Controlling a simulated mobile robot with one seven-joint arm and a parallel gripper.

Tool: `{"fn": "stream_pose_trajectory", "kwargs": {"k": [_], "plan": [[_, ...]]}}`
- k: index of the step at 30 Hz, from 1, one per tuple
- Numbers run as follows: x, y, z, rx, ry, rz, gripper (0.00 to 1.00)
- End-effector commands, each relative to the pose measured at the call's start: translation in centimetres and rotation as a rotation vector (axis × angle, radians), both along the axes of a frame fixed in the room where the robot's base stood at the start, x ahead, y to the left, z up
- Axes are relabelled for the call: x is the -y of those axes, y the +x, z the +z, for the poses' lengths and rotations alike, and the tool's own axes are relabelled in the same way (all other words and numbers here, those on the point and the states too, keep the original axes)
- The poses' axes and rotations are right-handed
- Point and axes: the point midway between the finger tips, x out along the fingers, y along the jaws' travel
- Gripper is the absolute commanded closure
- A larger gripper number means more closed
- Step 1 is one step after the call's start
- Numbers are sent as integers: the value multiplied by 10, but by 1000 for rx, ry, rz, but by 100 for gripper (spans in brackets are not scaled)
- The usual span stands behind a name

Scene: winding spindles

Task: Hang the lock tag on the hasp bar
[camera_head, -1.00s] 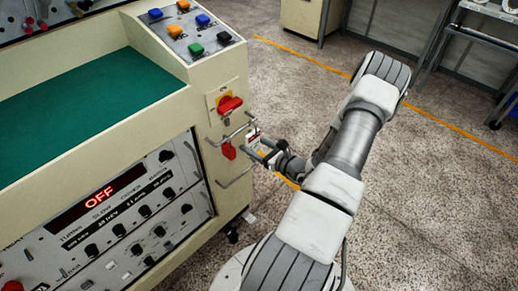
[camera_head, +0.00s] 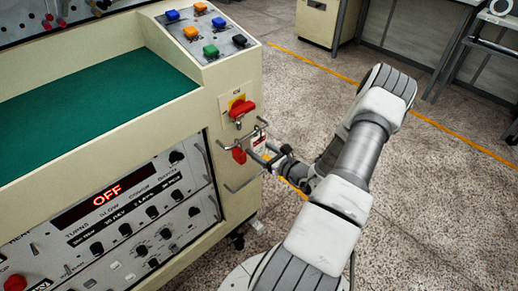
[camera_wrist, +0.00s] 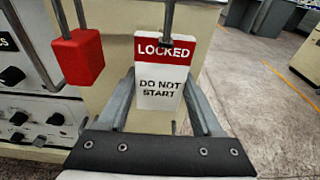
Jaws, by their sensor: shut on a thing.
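The lock tag (camera_wrist: 162,85) is a white card with a red band reading LOCKED and DO NOT START. It stands upright between the two fingers of my gripper (camera_wrist: 162,108), which is shut on it. In the head view the tag (camera_head: 258,143) is small, right beside the metal hasp bar (camera_head: 247,136) below the red switch (camera_head: 240,108). A red padlock (camera_wrist: 78,57) hangs left of the tag; it also shows in the head view (camera_head: 239,155). Dark metal rods cross the top of the wrist view. I cannot tell whether the tag's hole is around the bar.
The cream console (camera_head: 235,75) stands left of my arm, with a display reading OFF (camera_head: 121,194) and a metal handle (camera_head: 243,184) below the padlock. Coloured buttons (camera_head: 205,35) sit on top. Open speckled floor (camera_head: 440,190) lies to the right.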

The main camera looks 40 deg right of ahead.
Motion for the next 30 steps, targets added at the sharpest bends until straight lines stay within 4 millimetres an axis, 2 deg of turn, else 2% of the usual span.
{"fn": "stream_pose_trajectory", "kwargs": {"k": [1,6,13,17,20,30], "plan": [[0,0,0,0,0,0,28],[0,0,0,0,0,0,0],[0,-1,0,0,0,0,0],[2,-10,2,-1,0,-3,0],[3,-26,6,-2,1,-3,0],[10,-108,18,-2,0,-5,0]]}}
